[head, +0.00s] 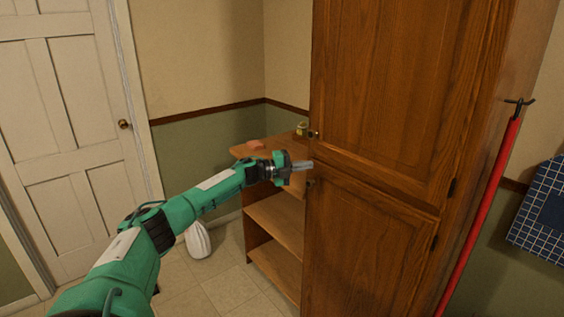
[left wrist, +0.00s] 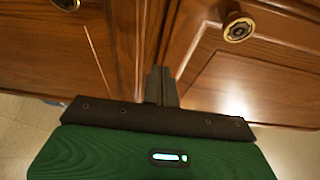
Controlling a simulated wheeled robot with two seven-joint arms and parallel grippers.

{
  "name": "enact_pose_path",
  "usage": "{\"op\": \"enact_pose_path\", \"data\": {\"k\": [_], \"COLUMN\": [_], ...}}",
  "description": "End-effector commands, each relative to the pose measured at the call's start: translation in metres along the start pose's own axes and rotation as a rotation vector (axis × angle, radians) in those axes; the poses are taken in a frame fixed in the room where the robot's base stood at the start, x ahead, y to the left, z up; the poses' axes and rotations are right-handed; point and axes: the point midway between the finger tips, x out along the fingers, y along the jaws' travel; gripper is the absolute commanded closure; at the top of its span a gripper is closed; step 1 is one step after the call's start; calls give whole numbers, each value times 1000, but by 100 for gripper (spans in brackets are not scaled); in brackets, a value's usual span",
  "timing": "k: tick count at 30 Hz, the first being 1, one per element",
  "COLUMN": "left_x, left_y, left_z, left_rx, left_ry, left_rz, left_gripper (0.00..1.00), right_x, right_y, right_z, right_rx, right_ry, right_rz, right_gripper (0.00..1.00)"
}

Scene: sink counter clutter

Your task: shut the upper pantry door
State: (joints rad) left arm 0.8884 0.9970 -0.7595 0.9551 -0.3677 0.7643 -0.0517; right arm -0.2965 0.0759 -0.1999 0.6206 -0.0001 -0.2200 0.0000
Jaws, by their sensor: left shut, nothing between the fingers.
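The upper pantry door (head: 385,85) is a wooden panel on the tall pantry, with a small round knob (head: 314,134) near its lower left corner. It looks flush or nearly flush with the front; I cannot tell whether a slight gap is left. The lower door (head: 360,240) below it also looks shut. My left gripper (head: 304,165) is shut and empty at the pantry's left edge, between the two doors' knobs. In the left wrist view its fingers (left wrist: 161,86) point at the strip between two wooden panels, with a brass knob (left wrist: 238,27) at upper right. Contact is unclear. My right gripper is out of view.
A low wooden shelf unit (head: 275,222) stands left of the pantry, with a small jar (head: 301,129) and a reddish item on top. A white container (head: 198,240) stands on the floor. A red pole (head: 480,215) hangs along the pantry's right side.

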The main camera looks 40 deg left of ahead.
Motion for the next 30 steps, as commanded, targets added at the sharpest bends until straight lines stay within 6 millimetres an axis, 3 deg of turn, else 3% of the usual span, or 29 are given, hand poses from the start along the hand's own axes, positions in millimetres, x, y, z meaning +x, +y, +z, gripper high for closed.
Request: {"op": "enact_pose_path", "data": {"k": [2, 9, 10, 13, 21, 30], "left_x": [-5, -32, -35, -44, -60, -64], "left_y": [1, 3, 3, 2, 0, -1], "left_z": [2, 38, 42, 54, 74, 78], "left_rx": [1, 1, 0, 1, 1, 0], "left_ry": [0, -1, -2, -1, 0, 2], "left_rz": [0, -2, -3, -2, -2, -1], "left_gripper": [100, 100, 100, 100, 100, 100], "right_x": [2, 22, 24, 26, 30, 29], "right_y": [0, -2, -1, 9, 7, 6], "right_z": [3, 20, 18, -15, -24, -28], "right_rx": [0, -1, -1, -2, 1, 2], "right_ry": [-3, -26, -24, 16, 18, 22], "right_rz": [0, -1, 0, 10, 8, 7], "right_gripper": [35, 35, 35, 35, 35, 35]}}
